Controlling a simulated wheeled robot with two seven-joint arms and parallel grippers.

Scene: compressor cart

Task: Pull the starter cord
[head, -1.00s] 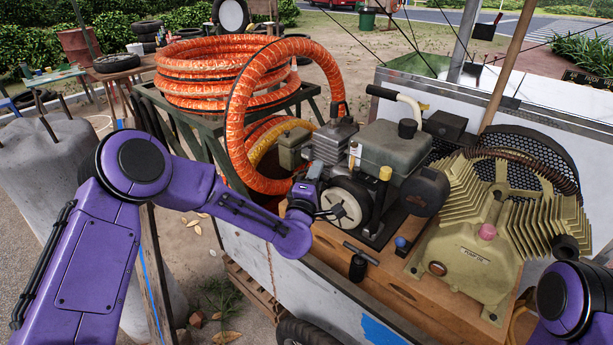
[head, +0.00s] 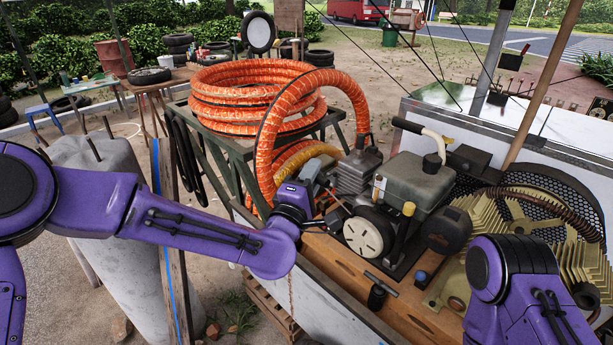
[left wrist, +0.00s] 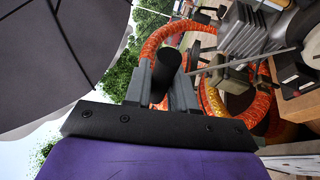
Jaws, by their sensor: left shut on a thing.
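My left gripper (head: 318,217) is just left of the engine's white round starter face (head: 368,231). In the left wrist view its fingers (left wrist: 163,88) are shut on the black starter handle (left wrist: 166,72). A thin grey cord (left wrist: 245,60) runs from the handle towards the engine at the upper right and looks straight. The grey engine (head: 412,183) sits on a wooden deck, with its tank on top. In the head view the handle is mostly hidden by the gripper. My right arm shows at the lower right, but its gripper does not show.
An orange hose (head: 262,150) arches close behind my left gripper, from a coil on a dark rack (head: 213,150). A black T-handled fitting (head: 376,297) stands on the wooden deck (head: 340,262). The finned compressor (head: 555,210) is at the right.

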